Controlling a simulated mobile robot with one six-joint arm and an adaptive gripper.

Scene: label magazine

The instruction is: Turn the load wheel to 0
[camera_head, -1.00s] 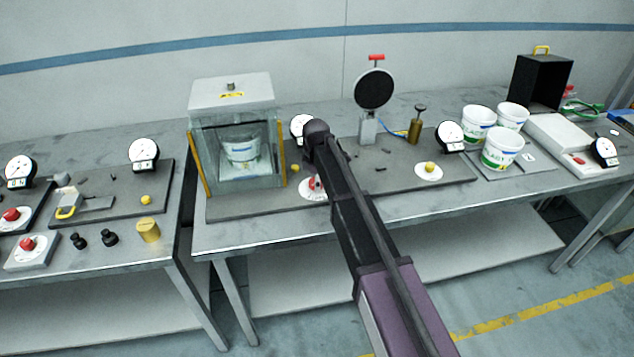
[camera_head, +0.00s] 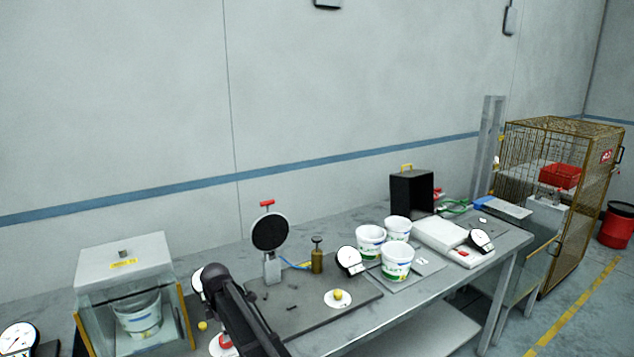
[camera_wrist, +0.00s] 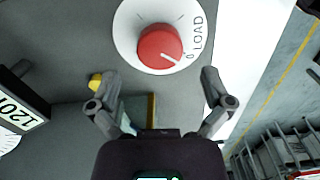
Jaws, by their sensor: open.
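The load wheel (camera_wrist: 158,45) is a red round knob on a white dial (camera_wrist: 124,38) marked LOAD, at the top middle of the wrist view. Its white pointer line faces lower right, close to the printed 0. I cannot tell if it lines up exactly. My gripper (camera_wrist: 160,98) is open and empty. Its two fingers are spread below the wheel in that view, apart from it. In the head view the wheel (camera_head: 222,342) shows at the bottom edge, partly hidden by my arm; my fingertips are hidden there.
A glass-walled cabinet (camera_head: 125,270) with a white tub inside stands left of the wheel. A black round disc on a stand (camera_head: 270,232), a brass cylinder (camera_head: 317,260) and a gauge (camera_head: 350,261) stand to the right. White tubs (camera_head: 397,262) stand farther right.

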